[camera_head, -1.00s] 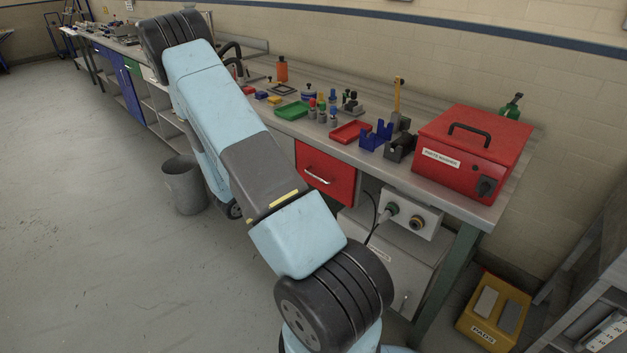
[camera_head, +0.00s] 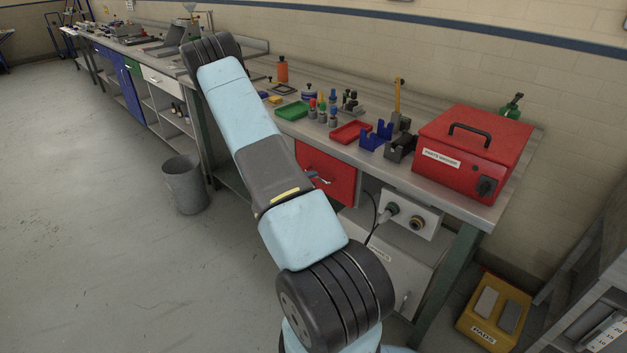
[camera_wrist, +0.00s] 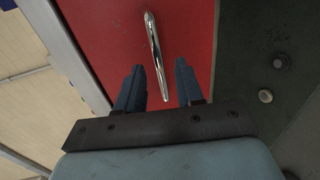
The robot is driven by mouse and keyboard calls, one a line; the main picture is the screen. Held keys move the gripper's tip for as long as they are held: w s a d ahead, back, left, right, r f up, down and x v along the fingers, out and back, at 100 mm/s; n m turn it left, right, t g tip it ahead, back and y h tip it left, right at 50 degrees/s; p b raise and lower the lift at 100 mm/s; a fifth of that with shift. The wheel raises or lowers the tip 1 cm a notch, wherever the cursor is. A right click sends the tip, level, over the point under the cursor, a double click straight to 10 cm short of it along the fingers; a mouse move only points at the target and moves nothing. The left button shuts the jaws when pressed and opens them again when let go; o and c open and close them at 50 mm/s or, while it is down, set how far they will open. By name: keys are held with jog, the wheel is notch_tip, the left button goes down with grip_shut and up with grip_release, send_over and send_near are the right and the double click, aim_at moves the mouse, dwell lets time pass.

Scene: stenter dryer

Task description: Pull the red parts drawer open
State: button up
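The red parts drawer (camera_head: 338,182) is under the bench top, and its front looks shut. Its silver bar handle (camera_wrist: 153,45) runs lengthwise up the middle of the wrist view across the red front (camera_wrist: 100,35). My gripper (camera_wrist: 160,75) is open, with one dark blue finger on each side of the handle's near end. Gaps show between the handle and both fingers, so it is not clamped. In the head view my arm hides most of the gripper; only a small bluish tip shows by the handle (camera_head: 322,180).
A red parts washer box (camera_head: 470,150), a red tray (camera_head: 351,132) and blue holders (camera_head: 375,137) stand on the bench above. A grey socket box (camera_head: 410,215) with a cable is right of the drawer. A grey bin (camera_head: 185,185) stands on the floor at left.

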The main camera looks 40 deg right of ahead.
jog(key=shift+x, duration=1.2)
grip_shut()
